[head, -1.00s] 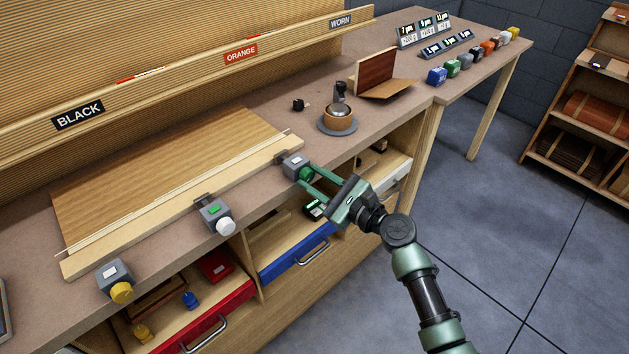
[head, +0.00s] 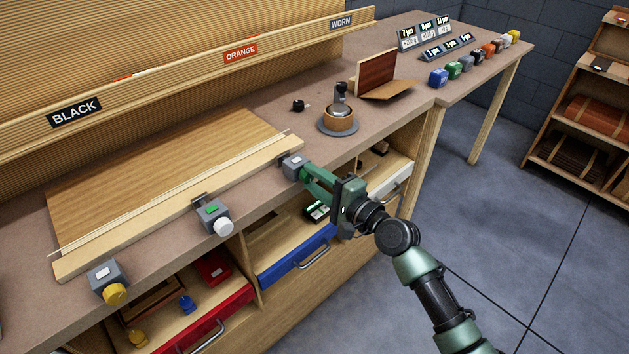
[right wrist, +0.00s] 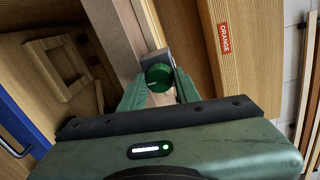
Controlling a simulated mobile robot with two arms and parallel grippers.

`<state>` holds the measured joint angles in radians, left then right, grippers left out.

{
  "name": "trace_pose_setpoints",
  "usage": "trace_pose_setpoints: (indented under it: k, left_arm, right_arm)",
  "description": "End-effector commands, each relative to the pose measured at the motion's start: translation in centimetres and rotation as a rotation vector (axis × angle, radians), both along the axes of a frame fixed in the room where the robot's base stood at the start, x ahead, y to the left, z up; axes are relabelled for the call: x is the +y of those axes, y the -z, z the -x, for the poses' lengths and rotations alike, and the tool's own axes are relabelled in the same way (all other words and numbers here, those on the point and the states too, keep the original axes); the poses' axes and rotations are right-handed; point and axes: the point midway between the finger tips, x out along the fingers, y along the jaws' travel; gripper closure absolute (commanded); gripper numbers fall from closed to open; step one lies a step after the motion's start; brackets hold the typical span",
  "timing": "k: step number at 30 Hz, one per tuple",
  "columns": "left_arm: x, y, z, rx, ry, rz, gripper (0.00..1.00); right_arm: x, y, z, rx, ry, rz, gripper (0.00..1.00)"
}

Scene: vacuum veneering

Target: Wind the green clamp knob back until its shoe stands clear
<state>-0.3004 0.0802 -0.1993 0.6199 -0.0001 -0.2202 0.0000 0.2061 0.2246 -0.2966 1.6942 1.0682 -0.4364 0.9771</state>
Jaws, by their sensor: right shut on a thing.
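The green clamp knob (right wrist: 159,77) shows between the two fingers of my right gripper (right wrist: 160,86) in the right wrist view, with a pale mark on its face. In the head view my right gripper (head: 312,177) is shut on the knob at the bench's front edge, and its fingers mostly hide the knob. The knob's grey clamp block (head: 294,167) stands at the right end of a long pale wooden bar (head: 180,208). The clamp's shoe is too small and hidden to tell whether it touches the bar. My left gripper is not in view.
A clamp with a white knob (head: 223,226) and one with a yellow knob (head: 115,293) stand along the same edge. A blue drawer (head: 297,257) and a red drawer (head: 208,325) are open below. A round pot (head: 338,122) stands behind the green clamp.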

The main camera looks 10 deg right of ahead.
Motion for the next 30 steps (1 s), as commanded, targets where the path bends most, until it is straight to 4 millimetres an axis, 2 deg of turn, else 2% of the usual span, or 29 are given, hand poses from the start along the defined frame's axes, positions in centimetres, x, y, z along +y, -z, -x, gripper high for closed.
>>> trace_pose_setpoints:
  k: [30]
  left_arm:
    - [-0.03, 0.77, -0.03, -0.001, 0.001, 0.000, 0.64]
  right_arm:
    - [0.18, 0.27, 0.14, -0.565, -0.003, 0.785, 1.00]
